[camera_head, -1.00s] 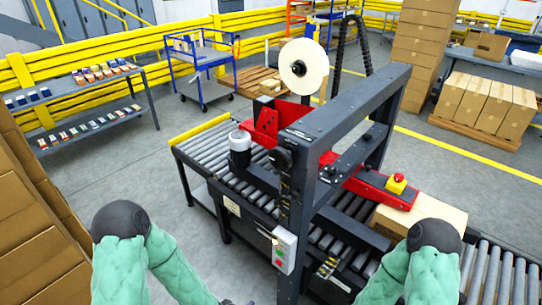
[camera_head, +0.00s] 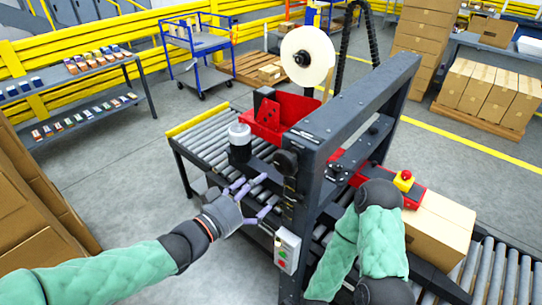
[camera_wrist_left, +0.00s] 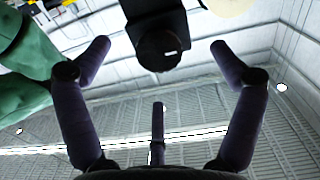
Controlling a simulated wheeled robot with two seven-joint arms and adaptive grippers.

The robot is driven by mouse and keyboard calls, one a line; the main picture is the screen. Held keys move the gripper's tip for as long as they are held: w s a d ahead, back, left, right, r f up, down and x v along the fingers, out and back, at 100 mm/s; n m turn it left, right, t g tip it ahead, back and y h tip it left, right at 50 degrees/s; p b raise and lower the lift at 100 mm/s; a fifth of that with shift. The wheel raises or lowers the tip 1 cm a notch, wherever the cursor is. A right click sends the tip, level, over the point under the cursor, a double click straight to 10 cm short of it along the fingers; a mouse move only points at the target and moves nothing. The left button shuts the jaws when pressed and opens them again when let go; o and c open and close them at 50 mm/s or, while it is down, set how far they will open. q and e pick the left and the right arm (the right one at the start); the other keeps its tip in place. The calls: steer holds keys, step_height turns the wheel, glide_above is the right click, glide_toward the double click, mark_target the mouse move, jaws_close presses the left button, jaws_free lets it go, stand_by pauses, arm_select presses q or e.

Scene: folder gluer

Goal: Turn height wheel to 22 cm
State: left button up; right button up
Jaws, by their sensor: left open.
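The height wheel appears to be the black round knob (camera_head: 286,162) on the near face of the machine's dark post. A black round knob with a small white mark (camera_wrist_left: 160,50) shows at the top middle of the left wrist view. I cannot read a height value on it. My left gripper (camera_head: 262,196) is open and empty, just below and left of the knob, with its fingers pointing toward the post. In the left wrist view its spread fingers (camera_wrist_left: 155,80) stand below the knob, apart from it. My right arm crosses the machine's right side; its gripper is not visible.
The machine's dark frame (camera_head: 375,95) rises over a roller conveyor (camera_head: 205,140). A control box with buttons (camera_head: 287,250) hangs on the post below my left gripper. A cardboard box (camera_head: 440,225) sits on the right conveyor. Stacked cartons (camera_head: 30,215) stand at left.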

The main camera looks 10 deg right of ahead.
mark_target(282, 165)
arm_select(q)
steer(key=shift+m+h, duration=0.3)
steer(key=shift+m, duration=0.1)
steer(key=w+d+r, duration=0.1)
steer(key=w+d, duration=0.1)
steer(key=d, duration=0.1)
steer(key=w+d, duration=0.2)
steer(key=d, duration=0.1)
steer(key=w+d+r+b, duration=0.1)
steer(key=d, duration=0.1)
steer(key=shift+w+d+r, duration=0.3)
steer(key=shift+w+d, duration=0.1)
steer(key=c, duration=1.2)
